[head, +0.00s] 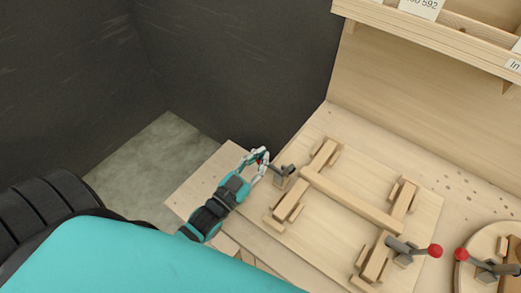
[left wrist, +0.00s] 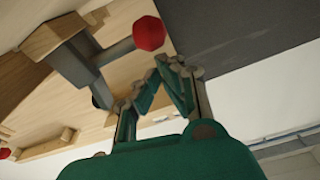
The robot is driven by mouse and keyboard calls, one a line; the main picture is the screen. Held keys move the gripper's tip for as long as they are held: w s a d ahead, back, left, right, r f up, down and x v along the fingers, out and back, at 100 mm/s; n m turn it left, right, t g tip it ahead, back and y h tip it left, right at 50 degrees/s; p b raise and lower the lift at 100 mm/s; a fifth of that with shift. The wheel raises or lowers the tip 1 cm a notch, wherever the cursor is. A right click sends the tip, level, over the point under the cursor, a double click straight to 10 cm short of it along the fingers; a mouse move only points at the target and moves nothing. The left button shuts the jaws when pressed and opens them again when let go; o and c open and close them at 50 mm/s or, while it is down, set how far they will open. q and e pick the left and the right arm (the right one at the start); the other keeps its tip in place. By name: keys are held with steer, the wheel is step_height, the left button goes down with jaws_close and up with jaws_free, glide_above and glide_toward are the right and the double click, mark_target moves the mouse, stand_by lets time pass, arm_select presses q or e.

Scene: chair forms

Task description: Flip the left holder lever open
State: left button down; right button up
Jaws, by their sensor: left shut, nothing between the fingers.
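The left holder lever (head: 284,172) is a grey clamp at the left side of the wooden jig (head: 350,200). Its red knob (left wrist: 149,33) and grey arm (left wrist: 114,51) show close up in the left wrist view, where the knob looks apart from the fingers. My left gripper (head: 260,156) is at the knob end of this lever, partly covering the knob in the head view. Its fingers (left wrist: 172,70) are shut with nothing between them. My right gripper is not in view.
The right holder lever (head: 408,250) has a red knob pointing right. Another red-knobbed clamp stands on a round wooden base (head: 470,275) at the far right. A wooden shelf (head: 440,35) overhangs the back of the table. Dark walls stand behind and left.

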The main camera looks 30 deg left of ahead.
arm_select(q)
steer(key=shift+a+f+n+b, duration=0.25)
steer(key=shift+f+n+b, duration=0.2)
steer(key=shift+f+n, duration=0.5)
steer(key=shift+s+f, duration=0.1)
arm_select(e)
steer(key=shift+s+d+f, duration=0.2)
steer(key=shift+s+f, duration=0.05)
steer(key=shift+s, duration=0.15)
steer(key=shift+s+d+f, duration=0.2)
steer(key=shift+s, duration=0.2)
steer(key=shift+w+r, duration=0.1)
